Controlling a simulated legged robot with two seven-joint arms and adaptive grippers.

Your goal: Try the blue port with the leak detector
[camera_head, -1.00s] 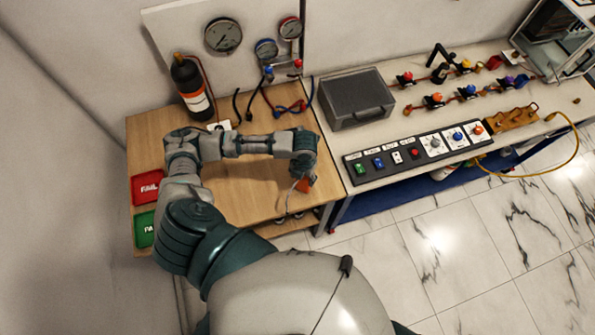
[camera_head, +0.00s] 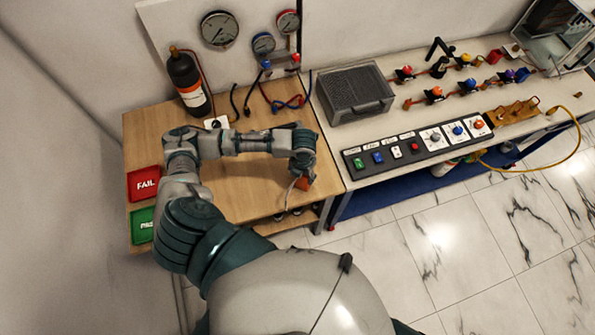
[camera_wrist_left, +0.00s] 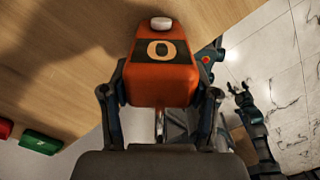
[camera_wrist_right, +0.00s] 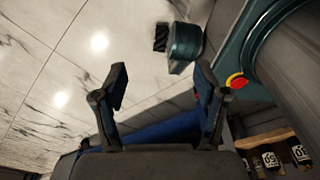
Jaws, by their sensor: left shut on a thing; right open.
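The leak detector is an orange handheld box with a dark display and a pale knob; it fills the middle of the left wrist view (camera_wrist_left: 162,78). My left gripper (camera_wrist_left: 160,98) is shut on it. In the head view the orange detector (camera_head: 303,184) hangs under my left wrist above the front right edge of the wooden bench (camera_head: 240,190). A small blue fitting (camera_head: 266,65) sits under the blue-rimmed gauge (camera_head: 263,43) on the back panel, well apart from the detector. I cannot tell whether it is the blue port. My right gripper (camera_wrist_right: 160,88) is open and empty, above the floor.
A black bottle (camera_head: 190,82) stands at the bench's back left. Red FAIL (camera_head: 144,184) and green (camera_head: 142,226) trays lie at the left. Blue and red hoses (camera_head: 290,103) hang at the back. A grey case (camera_head: 350,95) and a switch panel (camera_head: 380,158) occupy the right bench.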

